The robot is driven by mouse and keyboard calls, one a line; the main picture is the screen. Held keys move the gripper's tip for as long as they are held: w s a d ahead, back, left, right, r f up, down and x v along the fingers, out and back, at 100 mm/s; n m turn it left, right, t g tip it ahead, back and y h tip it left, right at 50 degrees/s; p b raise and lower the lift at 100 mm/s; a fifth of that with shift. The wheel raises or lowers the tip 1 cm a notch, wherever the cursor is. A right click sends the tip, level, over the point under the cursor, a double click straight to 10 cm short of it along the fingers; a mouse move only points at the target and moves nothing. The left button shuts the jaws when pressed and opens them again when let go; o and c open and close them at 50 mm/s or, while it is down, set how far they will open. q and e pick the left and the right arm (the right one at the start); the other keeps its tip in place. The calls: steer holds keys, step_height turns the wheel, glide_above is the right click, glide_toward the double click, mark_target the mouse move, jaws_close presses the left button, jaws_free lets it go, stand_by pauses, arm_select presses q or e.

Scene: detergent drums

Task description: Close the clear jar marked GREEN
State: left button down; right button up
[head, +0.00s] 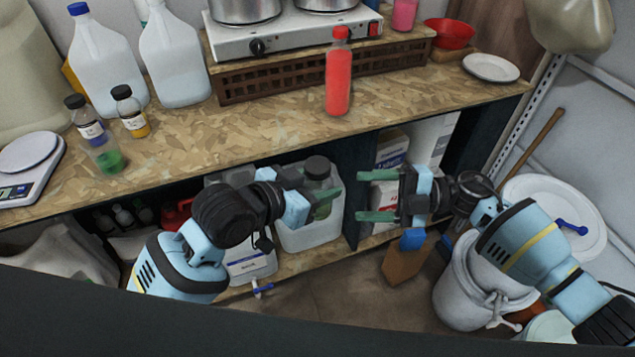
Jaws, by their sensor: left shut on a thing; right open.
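A small clear jar (109,160) with green contents stands at the left of the worktop. No cap shows on it, and its marking is too small to read. My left gripper (322,195) is in front of the worktop edge, right of the jar and well apart from it.
Capped jars with blue (91,130) and yellow (134,122) contents stand behind the green one. A scale (28,165) is at the left. A red bottle (338,80) stands by the hotplate (290,35). The worktop's middle is clear. A white canister (312,232) is below.

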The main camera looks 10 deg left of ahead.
steer(key=s+d+f+m+t+h, duration=0.2)
steer(key=d+f+m+t+h, duration=0.1)
steer(key=f+m+t, duration=0.4)
steer(key=s+d+f+m+t+h, duration=0.25)
steer(key=f+m+t+h, duration=0.2)
steer(key=m, duration=0.55)
steer(key=s+d+f+m+t+h, duration=0.3)
steer(key=f+m+t, duration=0.25)
steer(key=m, duration=0.25)
steer(key=s+d+f+m+g+h, duration=0.2)
steer(key=s+d+f, duration=0.2)
steer(key=s, duration=0.3)
steer(key=s+d+f+m+g+h, duration=0.3)
steer(key=s+f, duration=0.2)
steer(key=s, duration=0.3)
steer(key=shift+s+d+f, duration=0.3)
steer(key=shift+d+f, duration=0.05)
steer(key=shift+f, duration=0.05)
